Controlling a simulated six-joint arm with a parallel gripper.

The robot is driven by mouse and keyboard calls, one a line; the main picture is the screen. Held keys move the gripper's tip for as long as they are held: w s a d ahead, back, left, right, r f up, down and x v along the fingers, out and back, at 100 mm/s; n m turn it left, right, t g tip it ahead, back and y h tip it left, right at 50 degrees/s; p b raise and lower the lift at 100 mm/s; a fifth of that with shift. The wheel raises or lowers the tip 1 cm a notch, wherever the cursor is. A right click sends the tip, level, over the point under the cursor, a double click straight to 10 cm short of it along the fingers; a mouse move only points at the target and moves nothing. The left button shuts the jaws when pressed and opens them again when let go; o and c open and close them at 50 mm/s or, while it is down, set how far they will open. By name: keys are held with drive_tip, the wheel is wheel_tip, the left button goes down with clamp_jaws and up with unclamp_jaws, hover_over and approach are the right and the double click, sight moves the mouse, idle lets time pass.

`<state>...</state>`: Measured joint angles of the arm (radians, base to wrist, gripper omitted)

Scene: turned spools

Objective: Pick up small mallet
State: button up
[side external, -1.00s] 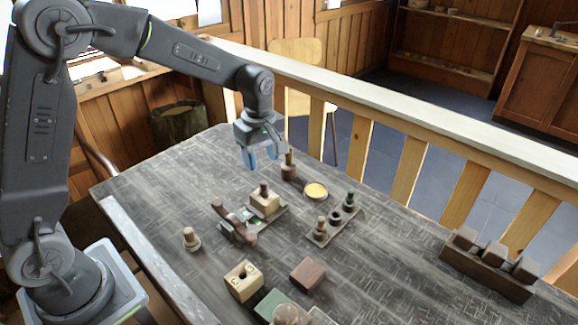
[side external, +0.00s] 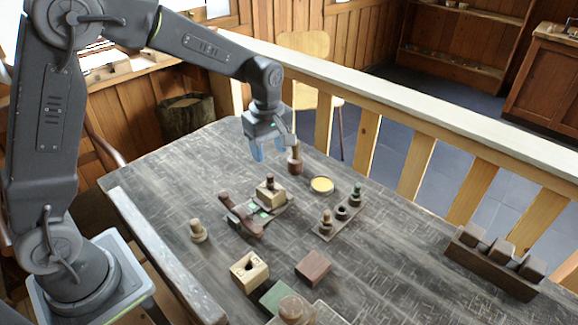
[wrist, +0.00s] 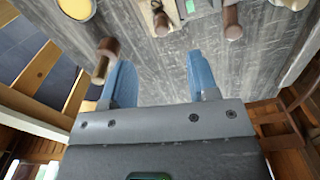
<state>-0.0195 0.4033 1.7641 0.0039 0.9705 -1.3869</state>
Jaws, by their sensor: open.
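An upright piece with a dark brown, round head at its bottom and a paler handle pointing up, which looks like the small mallet (side external: 295,164), stands near the table's far edge. In the wrist view the small mallet (wrist: 104,62) shows beside the left finger, outside the gap between the fingers. My gripper (side external: 269,150) is open and empty, with blue fingers pointing down. It is just left of the mallet in the side view, above the table. In the wrist view only bare table shows between my gripper's fingertips (wrist: 163,75).
A yellow disc (side external: 322,185) lies right of the mallet. A pale block with a peg (side external: 270,191), a brown dumbbell-shaped piece (side external: 240,216) and a rack of small spools (side external: 341,212) are nearer. A wooden railing (side external: 372,140) runs behind the table.

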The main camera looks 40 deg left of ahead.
sight(296, 148)
drive_tip(key=w+a+r+m+t+y, duration=0.25)
drive_tip(key=w+m, duration=0.45)
drive_tip(key=w, duration=0.4)
drive_tip(key=x, duration=0.7)
drive_tip(key=shift+w, duration=0.15)
drive_tip(key=shift+s+d+x, duration=0.1)
drive_tip(key=shift+d+x, duration=0.1)
drive_tip(key=shift+x, duration=1.2)
drive_tip(key=shift+s+d+x, duration=0.1)
drive_tip(key=shift+d+x, duration=0.1)
drive_tip(key=shift+x, duration=1.2)
drive_tip(key=shift+f, duration=0.1)
drive_tip(key=shift+c, duration=0.2)
clamp_jaws()
